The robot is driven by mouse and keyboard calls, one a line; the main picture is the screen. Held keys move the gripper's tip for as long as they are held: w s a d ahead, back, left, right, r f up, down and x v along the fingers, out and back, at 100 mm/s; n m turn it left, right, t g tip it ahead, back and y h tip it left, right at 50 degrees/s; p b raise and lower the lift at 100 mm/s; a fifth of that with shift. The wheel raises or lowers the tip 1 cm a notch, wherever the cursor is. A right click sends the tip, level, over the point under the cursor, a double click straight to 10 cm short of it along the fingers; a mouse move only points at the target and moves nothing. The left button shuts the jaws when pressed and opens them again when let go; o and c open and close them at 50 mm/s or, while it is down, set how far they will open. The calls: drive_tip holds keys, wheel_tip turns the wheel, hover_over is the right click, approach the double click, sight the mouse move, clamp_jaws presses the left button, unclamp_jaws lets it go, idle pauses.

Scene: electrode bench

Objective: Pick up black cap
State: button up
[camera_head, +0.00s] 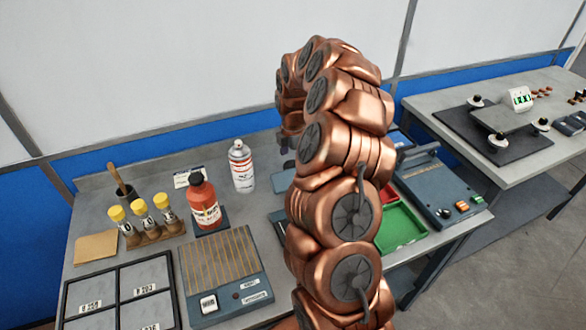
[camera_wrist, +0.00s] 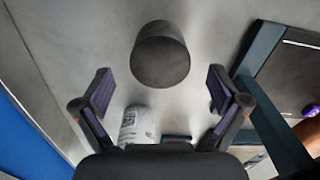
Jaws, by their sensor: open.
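A dark grey-black cylindrical piece (camera_wrist: 160,55), which looks like the black cap, stands on the grey bench (camera_wrist: 205,30) in the wrist view. My gripper (camera_wrist: 160,92) is open, with its two purple-padded fingers spread wide. The cap shows centred between them and beyond the fingertips, with clear gaps on both sides. I see no contact. In the head view my gripper (camera_head: 288,141) is low over the back of the bench, mostly behind my copper arm. The cap is hidden there.
A white spray can (camera_head: 242,168) stands left of my gripper, and a red-orange bottle (camera_head: 203,203) stands farther left. A green tray (camera_head: 402,228) and a blue device (camera_head: 440,190) lie right of my arm. In the wrist view a dark-framed item (camera_wrist: 262,110) lies right of the cap.

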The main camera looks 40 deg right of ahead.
drive_tip(key=shift+d+f+p, duration=0.1)
drive_tip(key=shift+f+p, duration=0.2)
drive_tip(key=shift+f, duration=1.1)
drive_tip(key=shift+c, duration=0.4)
drive_tip(key=c, duration=0.8)
